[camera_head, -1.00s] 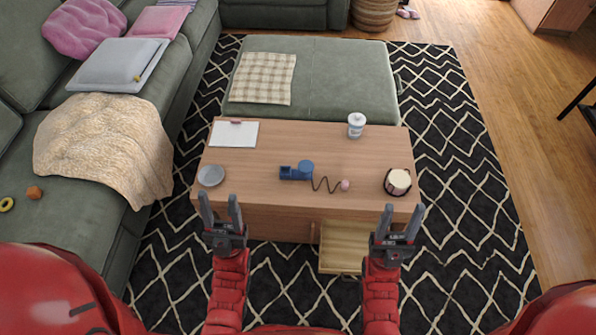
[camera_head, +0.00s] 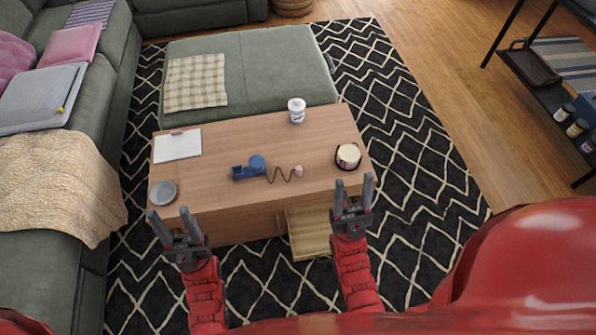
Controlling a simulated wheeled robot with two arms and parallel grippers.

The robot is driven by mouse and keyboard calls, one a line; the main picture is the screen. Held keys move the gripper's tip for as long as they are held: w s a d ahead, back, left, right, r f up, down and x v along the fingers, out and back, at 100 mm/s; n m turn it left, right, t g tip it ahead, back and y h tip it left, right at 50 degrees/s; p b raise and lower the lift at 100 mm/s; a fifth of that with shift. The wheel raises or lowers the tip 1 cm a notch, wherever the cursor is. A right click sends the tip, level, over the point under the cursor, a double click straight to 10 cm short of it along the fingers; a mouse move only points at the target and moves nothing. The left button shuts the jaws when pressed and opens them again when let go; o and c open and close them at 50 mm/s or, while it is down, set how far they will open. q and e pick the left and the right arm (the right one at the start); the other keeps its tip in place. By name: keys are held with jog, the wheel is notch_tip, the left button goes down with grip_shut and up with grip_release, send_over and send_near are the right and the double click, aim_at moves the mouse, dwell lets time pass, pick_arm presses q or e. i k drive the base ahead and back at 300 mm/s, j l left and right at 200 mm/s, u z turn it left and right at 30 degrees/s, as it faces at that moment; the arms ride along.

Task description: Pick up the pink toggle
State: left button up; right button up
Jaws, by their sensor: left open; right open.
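A small pink toggle (camera_head: 299,171) lies on the wooden coffee table (camera_head: 220,197), at the right end of a dark wavy cord. The cord runs left to a blue device (camera_head: 249,168) on the tabletop. My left gripper (camera_head: 171,221) is open and empty in front of the table's left front corner, near a grey dish. My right gripper (camera_head: 354,191) is open and empty near the table's front right edge, to the right of and nearer than the pink toggle. Neither gripper touches the toggle.
A grey dish (camera_head: 163,193), a clipboard (camera_head: 177,146), a white lidded cup (camera_head: 296,111) and a cream candle-like jar (camera_head: 348,156) stand on the table. An open drawer (camera_head: 308,232) juts from its front. A green sofa lies left, a dark shelf (camera_head: 550,80) right.

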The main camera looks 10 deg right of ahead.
aim_at(298, 169)
jog(key=i+j+z, duration=0.25)
jog(key=i+z, duration=0.15)
jog(key=i+j+z, duration=0.35)
